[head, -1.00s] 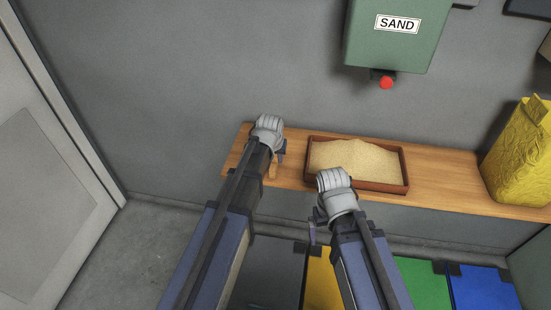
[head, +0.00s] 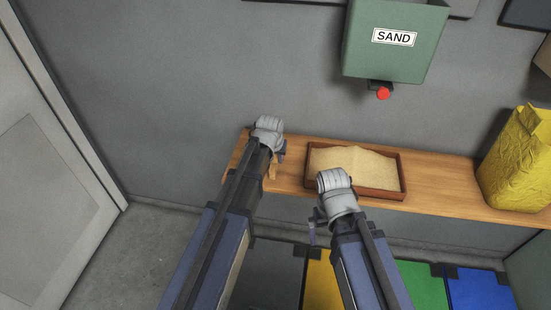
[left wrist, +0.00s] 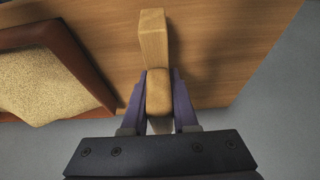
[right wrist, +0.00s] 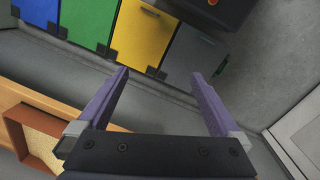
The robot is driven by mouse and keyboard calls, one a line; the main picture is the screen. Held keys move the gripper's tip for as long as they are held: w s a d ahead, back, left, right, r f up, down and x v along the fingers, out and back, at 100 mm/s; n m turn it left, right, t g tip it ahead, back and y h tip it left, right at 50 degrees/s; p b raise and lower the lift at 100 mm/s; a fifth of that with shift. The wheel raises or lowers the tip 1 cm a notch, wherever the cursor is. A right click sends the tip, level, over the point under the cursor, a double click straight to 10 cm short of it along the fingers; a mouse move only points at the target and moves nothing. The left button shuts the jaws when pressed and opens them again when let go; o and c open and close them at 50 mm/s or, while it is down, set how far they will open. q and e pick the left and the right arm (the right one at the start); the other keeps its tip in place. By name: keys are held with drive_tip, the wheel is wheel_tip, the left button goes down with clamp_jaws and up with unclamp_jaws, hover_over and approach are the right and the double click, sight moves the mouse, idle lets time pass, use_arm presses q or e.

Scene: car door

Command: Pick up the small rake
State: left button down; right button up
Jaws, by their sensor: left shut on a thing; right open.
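The small rake (left wrist: 154,38) shows in the left wrist view as a light wooden piece. My left gripper (left wrist: 160,88) is shut on it, with one purple finger on each side. In the head view a bit of the rake (head: 273,171) shows beside my left gripper (head: 281,156), over the left end of the wooden shelf (head: 455,195). The rest of the rake is hidden by my arm, and I cannot tell whether it touches the shelf. My right gripper (right wrist: 160,76) is open and empty; in the head view it (head: 312,228) is in front of the shelf.
A brown tray of sand (head: 401,180) lies on the shelf, right of my left gripper. A yellow bag (head: 518,165) stands at the shelf's right end. A green sand box (head: 395,60) with a red knob hangs above. Coloured bins (head: 420,282) stand below.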

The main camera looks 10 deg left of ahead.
use_arm(q)
wheel_tip(320, 180, up, 7)
drive_tip(key=p, duration=0.6)
drive_tip(key=shift+r, duration=0.1)
